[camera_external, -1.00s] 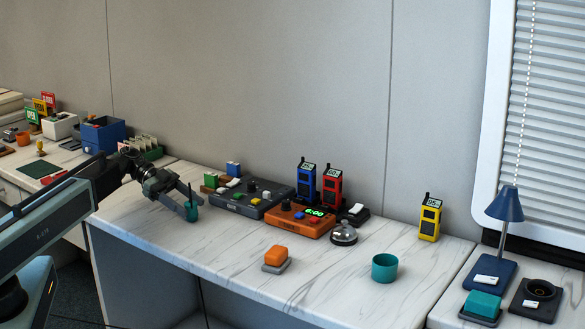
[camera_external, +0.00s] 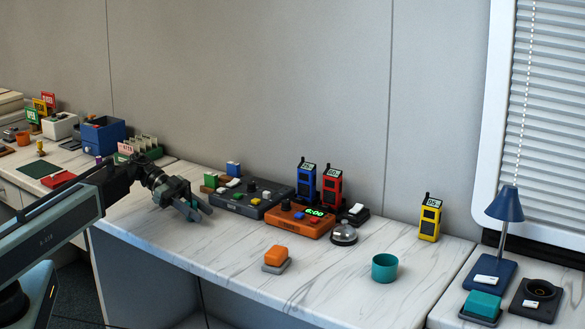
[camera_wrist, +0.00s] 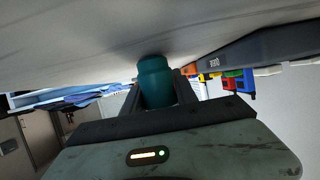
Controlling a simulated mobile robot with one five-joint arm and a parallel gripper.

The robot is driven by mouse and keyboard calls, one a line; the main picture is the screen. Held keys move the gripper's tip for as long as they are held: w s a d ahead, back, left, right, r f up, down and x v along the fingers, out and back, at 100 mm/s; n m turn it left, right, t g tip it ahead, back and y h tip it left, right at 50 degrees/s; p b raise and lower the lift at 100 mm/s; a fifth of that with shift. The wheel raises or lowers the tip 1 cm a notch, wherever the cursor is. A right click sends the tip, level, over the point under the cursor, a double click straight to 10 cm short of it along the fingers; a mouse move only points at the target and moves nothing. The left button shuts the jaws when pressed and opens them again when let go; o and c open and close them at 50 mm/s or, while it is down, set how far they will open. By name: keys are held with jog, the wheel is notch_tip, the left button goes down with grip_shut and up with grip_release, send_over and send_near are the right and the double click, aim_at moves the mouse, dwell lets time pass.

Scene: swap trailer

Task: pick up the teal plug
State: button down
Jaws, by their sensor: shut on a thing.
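The teal plug (camera_wrist: 156,80) is a short, rounded cylinder. In the wrist view it sits between the two fingers of my gripper (camera_wrist: 158,90), which is shut on it. In the outside view my gripper (camera_external: 198,210) is low over the left part of the marble desk, in front of the grey control panel. The plug is hidden there behind the fingers. I cannot tell whether it touches the desk.
The grey control panel (camera_external: 248,198) and orange timer box (camera_external: 299,220) stand just right of my gripper. An orange-topped block (camera_external: 277,256) and a teal cup (camera_external: 384,268) stand further right. The desk front is mostly clear.

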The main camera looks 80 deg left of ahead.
notch_tip(320, 180, up, 10)
jog(key=p, duration=0.9)
jog(key=shift+f, duration=0.1)
